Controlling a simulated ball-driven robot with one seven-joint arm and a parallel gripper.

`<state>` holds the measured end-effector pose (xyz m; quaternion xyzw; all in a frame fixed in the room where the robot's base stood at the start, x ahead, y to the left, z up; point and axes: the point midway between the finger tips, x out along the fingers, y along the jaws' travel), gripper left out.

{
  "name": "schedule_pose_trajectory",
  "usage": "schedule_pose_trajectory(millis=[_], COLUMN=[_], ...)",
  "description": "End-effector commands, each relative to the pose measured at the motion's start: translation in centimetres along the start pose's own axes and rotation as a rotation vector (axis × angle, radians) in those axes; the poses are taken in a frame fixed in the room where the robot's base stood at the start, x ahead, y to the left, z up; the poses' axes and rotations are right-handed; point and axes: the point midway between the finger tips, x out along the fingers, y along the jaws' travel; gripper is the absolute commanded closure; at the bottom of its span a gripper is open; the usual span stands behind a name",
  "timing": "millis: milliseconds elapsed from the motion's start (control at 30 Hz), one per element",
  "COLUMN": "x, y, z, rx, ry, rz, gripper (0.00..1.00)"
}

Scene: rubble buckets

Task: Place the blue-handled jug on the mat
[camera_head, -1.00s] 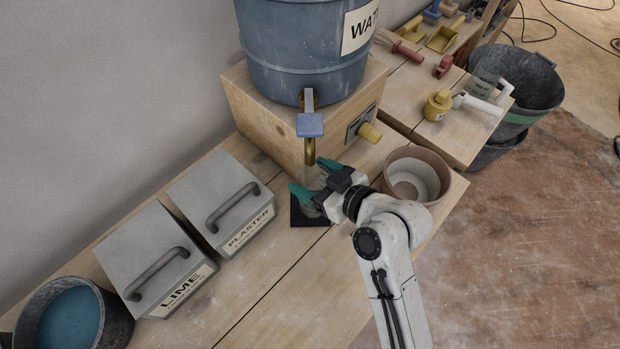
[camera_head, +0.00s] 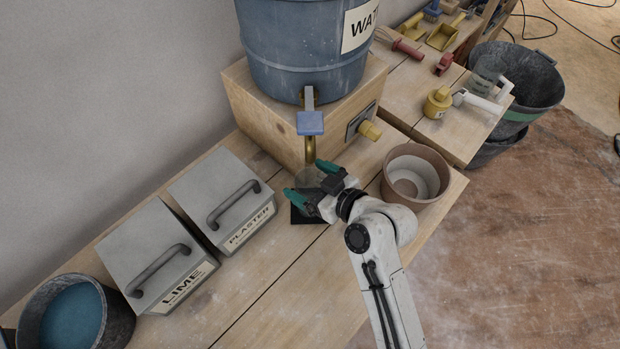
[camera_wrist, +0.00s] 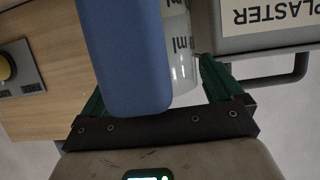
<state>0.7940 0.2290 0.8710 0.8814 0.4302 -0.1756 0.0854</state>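The clear jug (camera_head: 308,179) shows faintly below the tap in the head view, largely hidden by my gripper. In the wrist view its printed body (camera_wrist: 180,55) is at top centre, and its wide blue handle (camera_wrist: 122,55) fills the space close to the camera. My gripper (camera_head: 304,179) has its teal fingers spread apart, one on each side of the handle, with no closed hold visible. The dark mat (camera_head: 298,217) lies under the tap, partly covered by my gripper. I cannot tell how the jug's base meets it.
A blue tap lever (camera_head: 310,123) hangs above my gripper from the water barrel (camera_head: 300,50). PLASTER (camera_head: 222,200) and LIME (camera_head: 155,255) boxes stand left. A clay pot (camera_head: 425,158) stands close right. The front boards (camera_head: 300,290) are clear.

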Motion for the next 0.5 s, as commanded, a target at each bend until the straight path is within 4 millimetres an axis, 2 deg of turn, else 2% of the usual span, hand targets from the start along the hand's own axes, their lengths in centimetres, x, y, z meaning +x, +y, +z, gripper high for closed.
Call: schedule_pose_trajectory(millis=[367, 500], x=[-0.2, -1.7], y=[0.0, 0.1], z=[-0.4, 0.0], rx=[0.0, 0.001], ry=[0.0, 0.0], rz=[0.0, 0.003], gripper=[0.0, 0.0])
